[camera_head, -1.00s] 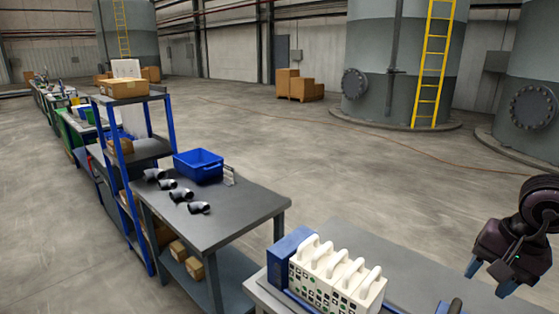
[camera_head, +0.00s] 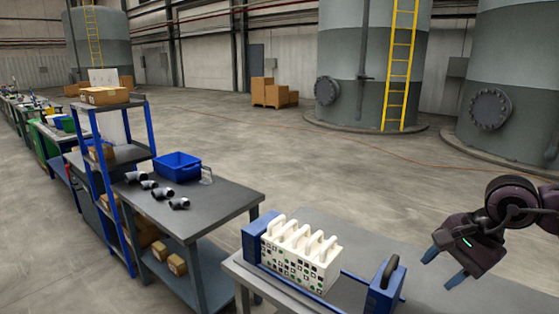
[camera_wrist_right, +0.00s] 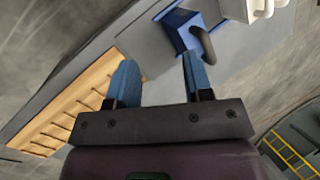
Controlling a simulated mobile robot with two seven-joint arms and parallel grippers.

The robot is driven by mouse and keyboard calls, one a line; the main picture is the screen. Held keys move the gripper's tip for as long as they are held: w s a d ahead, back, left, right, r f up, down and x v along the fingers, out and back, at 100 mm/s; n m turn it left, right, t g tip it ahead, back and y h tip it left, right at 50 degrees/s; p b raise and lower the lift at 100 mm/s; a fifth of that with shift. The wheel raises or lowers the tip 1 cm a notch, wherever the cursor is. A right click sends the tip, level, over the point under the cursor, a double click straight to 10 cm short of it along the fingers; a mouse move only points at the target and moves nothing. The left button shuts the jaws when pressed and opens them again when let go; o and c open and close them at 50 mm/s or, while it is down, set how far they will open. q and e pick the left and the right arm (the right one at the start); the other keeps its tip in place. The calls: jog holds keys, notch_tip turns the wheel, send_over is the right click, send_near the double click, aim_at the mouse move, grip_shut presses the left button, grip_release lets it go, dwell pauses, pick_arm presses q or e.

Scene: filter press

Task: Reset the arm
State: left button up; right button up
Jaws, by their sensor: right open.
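My right gripper (camera_head: 443,268) is at the right of the head view, above the right part of the grey table. It is open and empty, with its two blue fingers apart. The right wrist view also shows the open fingers (camera_wrist_right: 160,80), with nothing between them. The filter press (camera_head: 301,257) stands on the table to the left of the gripper, with white plates between a blue end block and a blue handled block (camera_head: 385,287). That handled block also shows in the right wrist view (camera_wrist_right: 185,28), beyond the fingers. My left gripper is not in view.
A second grey table (camera_head: 225,205) at the left holds a blue bin (camera_head: 177,167) and several dark pipe elbows (camera_head: 162,192). A blue-framed shelf (camera_head: 91,165) stands beside it. A wooden rack (camera_wrist_right: 75,112) shows in the right wrist view. The floor behind is largely clear.

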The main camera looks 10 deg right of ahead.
jog(key=w+a+r+m+t+y, duration=0.1)
jog(key=w+a+m+t+y, duration=0.35)
jog(key=m, duration=0.65)
jog(key=w+a+r+m+t+y, duration=0.25)
jog(key=m+t+y, duration=0.25)
jog(key=m, duration=0.6)
jog(key=s+d+f+m+t+h, duration=0.1)
jog(key=s+d+f+m+h, duration=0.15)
jog(key=f+m+h, duration=0.7)
jog(key=s+d+f+m+t+h, duration=0.1)
jog(key=s+f+m+t+h, duration=0.15)
jog(key=f+m, duration=1.4)
jog(key=s+a+f+m+g+h, duration=0.1)
jog(key=s+a+f+m+g, duration=0.3)
jog(key=s+f+m, duration=0.5)
jog(key=s+a+f, duration=0.2)
jog(key=s, duration=0.4)
jog(key=shift+a+f, duration=0.15)
jog(key=shift+f, duration=0.1)
